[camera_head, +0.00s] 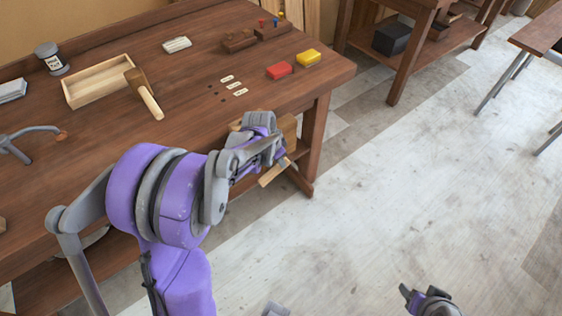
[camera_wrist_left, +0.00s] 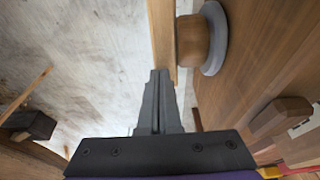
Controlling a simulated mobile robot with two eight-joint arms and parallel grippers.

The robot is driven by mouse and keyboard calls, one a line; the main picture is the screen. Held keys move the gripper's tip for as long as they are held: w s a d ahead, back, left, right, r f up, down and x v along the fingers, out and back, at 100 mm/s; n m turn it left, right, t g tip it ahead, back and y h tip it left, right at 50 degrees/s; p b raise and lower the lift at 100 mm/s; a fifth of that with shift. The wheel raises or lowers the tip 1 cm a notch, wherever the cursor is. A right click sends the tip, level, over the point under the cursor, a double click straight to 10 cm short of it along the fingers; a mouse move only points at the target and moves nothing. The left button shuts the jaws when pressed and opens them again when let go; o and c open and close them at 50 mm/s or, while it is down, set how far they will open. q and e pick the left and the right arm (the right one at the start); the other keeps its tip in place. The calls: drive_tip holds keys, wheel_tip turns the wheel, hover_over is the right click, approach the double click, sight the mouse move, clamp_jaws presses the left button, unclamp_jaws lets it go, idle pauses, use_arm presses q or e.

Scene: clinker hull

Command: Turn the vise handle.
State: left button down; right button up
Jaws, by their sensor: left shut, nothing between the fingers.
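The vise (camera_head: 288,130) is a wooden block at the bench's front edge, partly hidden behind my left arm. Its handle (camera_head: 273,174) is a light wooden bar that slants below my left gripper. In the left wrist view the handle (camera_wrist_left: 161,35) runs up and down beside a round wooden hub (camera_wrist_left: 193,41) with a grey collar. My left gripper (camera_wrist_left: 158,74) is shut and empty, its tips at the bar's near end; whether they touch cannot be told. In the head view the left gripper (camera_head: 280,158) is at the vise. My right gripper (camera_head: 408,291) is low at right, away from the vise.
The workbench (camera_head: 190,130) holds a mallet (camera_head: 146,95), an open wooden tray (camera_head: 97,82), a jar (camera_head: 50,58), a red block (camera_head: 279,70) and a yellow block (camera_head: 308,58). The floor (camera_head: 420,180) right of the bench is clear. Another bench (camera_head: 415,45) stands behind.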

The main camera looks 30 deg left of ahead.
use_arm(q)
drive_tip(key=shift+f, duration=0.1)
drive_tip(key=shift+w+d+f+g+y+b, duration=0.2)
drive_tip(key=shift+w+f+g+y+b, duration=0.15)
drive_tip(key=shift+f+g+b, duration=0.3)
drive_tip(key=shift+d+f+g, duration=0.1)
drive_tip(key=shift+g, duration=0.35)
drive_tip(key=shift+w+f+b, duration=0.15)
drive_tip(key=shift+b, duration=0.3)
drive_tip(key=shift+w, duration=0.1)
